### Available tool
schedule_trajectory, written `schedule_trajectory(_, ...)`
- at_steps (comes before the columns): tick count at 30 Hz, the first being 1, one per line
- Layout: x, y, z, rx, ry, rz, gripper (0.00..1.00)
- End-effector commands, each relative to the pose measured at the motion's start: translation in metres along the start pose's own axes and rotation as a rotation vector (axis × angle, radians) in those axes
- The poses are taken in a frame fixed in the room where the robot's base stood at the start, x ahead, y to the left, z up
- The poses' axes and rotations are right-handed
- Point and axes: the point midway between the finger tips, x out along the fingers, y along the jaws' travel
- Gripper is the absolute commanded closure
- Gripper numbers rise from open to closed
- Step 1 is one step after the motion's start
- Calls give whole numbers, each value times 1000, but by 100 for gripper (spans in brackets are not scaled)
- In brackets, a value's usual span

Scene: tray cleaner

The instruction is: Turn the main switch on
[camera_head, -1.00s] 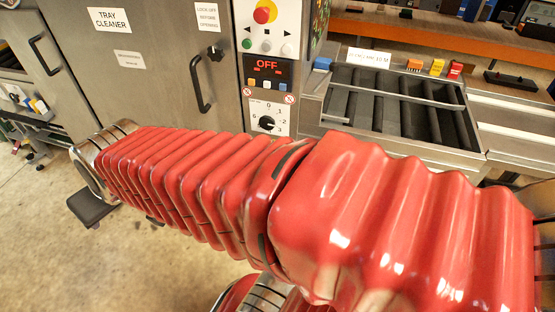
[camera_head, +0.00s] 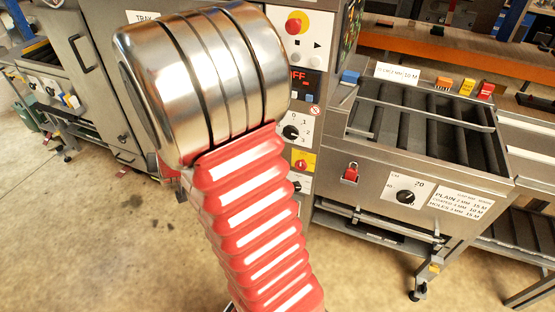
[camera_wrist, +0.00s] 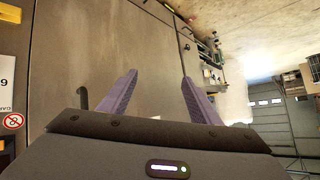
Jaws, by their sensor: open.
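A red rotary switch on a yellow plate (camera_head: 302,163), which looks like the main switch, is low on the control panel in the head view, right beside my arm. Its setting is too small to tell. Above it, the partly covered display (camera_head: 298,76) shows red letters that end in FF. My gripper (camera_wrist: 159,78) shows only in the wrist view, open and empty, facing a grey metal door (camera_wrist: 95,35) of the cleaner. The switch is not in the wrist view. In the head view my arm hides the gripper and part of the panel.
A numbered black dial (camera_head: 291,132) and a red stop button (camera_head: 294,24) are on the same panel. A roller table (camera_head: 408,155) with a red switch (camera_head: 350,173) stands at right. Black handles (camera_head: 83,40) stick out from the doors.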

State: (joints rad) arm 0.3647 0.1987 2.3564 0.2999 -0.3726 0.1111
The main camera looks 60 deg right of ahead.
Motion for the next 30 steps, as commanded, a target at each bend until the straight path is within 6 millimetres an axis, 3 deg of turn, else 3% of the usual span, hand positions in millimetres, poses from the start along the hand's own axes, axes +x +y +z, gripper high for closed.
schedule_trajectory(6,44,59,4,76,100,107,43)
schedule_trajectory(15,82,148,18,142,252,264,43)
schedule_trajectory(22,94,219,40,160,366,392,43)
schedule_trajectory(30,87,297,76,142,496,544,43)
